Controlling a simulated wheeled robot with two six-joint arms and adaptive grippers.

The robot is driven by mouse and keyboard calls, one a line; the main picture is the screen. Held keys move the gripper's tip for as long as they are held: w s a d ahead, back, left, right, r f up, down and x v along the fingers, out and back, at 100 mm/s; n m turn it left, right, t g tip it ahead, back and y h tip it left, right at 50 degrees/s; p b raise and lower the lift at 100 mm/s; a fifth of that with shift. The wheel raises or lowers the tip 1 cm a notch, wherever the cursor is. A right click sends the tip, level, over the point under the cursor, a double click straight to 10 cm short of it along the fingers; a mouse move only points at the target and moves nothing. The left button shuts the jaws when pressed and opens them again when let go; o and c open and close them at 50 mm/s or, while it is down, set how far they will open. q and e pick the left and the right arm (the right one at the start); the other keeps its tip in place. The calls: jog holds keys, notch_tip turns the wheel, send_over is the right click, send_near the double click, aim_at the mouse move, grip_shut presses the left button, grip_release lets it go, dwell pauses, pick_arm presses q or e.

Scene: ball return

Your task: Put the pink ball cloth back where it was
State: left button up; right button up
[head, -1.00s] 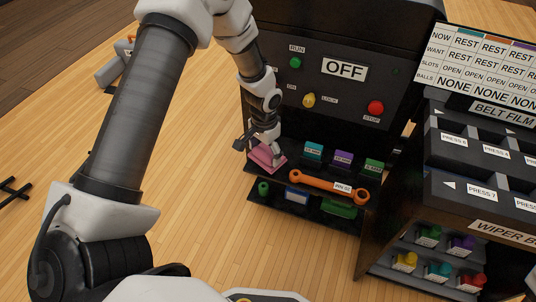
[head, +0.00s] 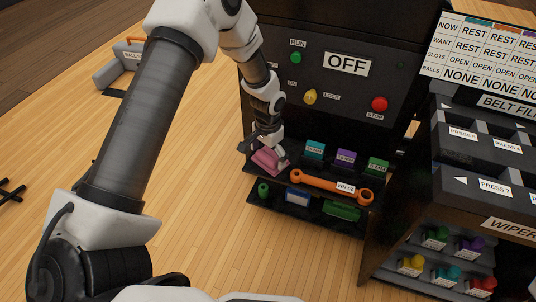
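The pink ball cloth (head: 268,162) lies at the left end of the upper shelf (head: 308,172) under the OFF panel in the head view. My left gripper (head: 263,150) is right above the cloth and hides part of it. Its fingers look spread, one dark tip to the left of the cloth and the other over its right part. Whether they touch the cloth is too small to tell. My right gripper is not in view.
Teal, purple and green labelled blocks (head: 345,159) stand right of the cloth. An orange wrench (head: 326,187) lies in front of them. A lower shelf holds green and blue items (head: 341,210). The OFF panel (head: 345,64) rises behind. A dark press cabinet (head: 480,185) stands at right.

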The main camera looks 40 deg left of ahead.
aim_at(268, 155)
pick_arm(q)
jog(key=shift+r, duration=0.15)
notch_tip(268, 155, up, 12)
jog(key=p, duration=0.7)
jog(key=s+d+f+h, duration=0.1)
jog(key=s+d+f, duration=0.5)
jog(key=s+f, duration=0.45)
jog(key=s+d+f, duration=0.1)
jog(key=s+f, duration=0.1)
jog(key=s, duration=0.3)
jog(key=s+f+n, duration=0.1)
jog(key=s+f, duration=0.1)
jog(key=s, duration=0.4)
jog(key=s+d+f+n+y, duration=0.1)
jog(key=s+f, duration=0.1)
jog(key=s, duration=0.4)
jog(key=shift+d+f, duration=0.25)
jog(key=shift+d, duration=0.1)
